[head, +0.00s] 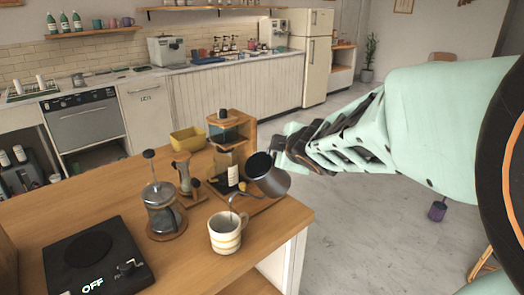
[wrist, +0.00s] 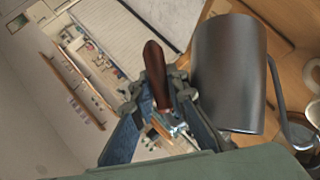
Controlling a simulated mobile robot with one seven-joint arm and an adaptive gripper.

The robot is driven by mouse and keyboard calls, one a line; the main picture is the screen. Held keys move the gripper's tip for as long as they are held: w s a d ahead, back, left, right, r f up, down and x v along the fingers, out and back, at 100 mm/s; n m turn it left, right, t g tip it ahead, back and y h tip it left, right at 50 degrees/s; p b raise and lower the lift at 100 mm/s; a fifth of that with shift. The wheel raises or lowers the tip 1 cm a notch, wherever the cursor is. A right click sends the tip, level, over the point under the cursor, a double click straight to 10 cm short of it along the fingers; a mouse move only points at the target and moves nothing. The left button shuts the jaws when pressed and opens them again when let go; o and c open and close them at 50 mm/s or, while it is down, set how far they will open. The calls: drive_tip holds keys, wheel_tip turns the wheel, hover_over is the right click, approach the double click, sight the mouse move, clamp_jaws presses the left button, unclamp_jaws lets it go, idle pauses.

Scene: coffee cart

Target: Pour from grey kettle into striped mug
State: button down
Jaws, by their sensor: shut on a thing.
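The grey kettle (head: 268,177) is held in the air over the right end of the wooden counter, tilted with its open top toward the upper left. Its thin spout points down at the striped mug (head: 225,236), with the tip at or just over the mug's opening. The mug is cream with yellow bands and stands upright near the counter's front edge. My gripper (head: 284,153) is shut on the kettle's handle. In the wrist view, my gripper's fingers (wrist: 165,122) are around the brown handle, beside the kettle's dark body (wrist: 228,75). I cannot make out any liquid.
A French press (head: 160,208) stands left of the mug on a round wooden coaster. A black hot plate marked OFF (head: 95,258) is at the front left. A wooden stand with a bottle (head: 233,172) and a yellow bin (head: 187,139) are behind. Open floor lies to the right.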

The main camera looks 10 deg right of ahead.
drive_tip(key=shift+r+p, duration=0.7)
drive_tip(key=shift+p, duration=0.25)
drive_tip(key=shift+f, duration=0.1)
drive_tip(key=shift+w+d+f+p, duration=0.15)
drive_tip(key=shift+f+p, duration=0.05)
drive_tip(key=shift+p, duration=0.6)
drive_tip(key=shift+d+f+m+y+p, duration=0.15)
drive_tip(key=shift+f+m+y+p, duration=0.2)
drive_tip(key=shift+p, duration=0.25)
drive_tip(key=shift+f+b, duration=0.1)
drive_tip(key=shift+b, duration=0.7)
drive_tip(key=shift+b, duration=0.8)
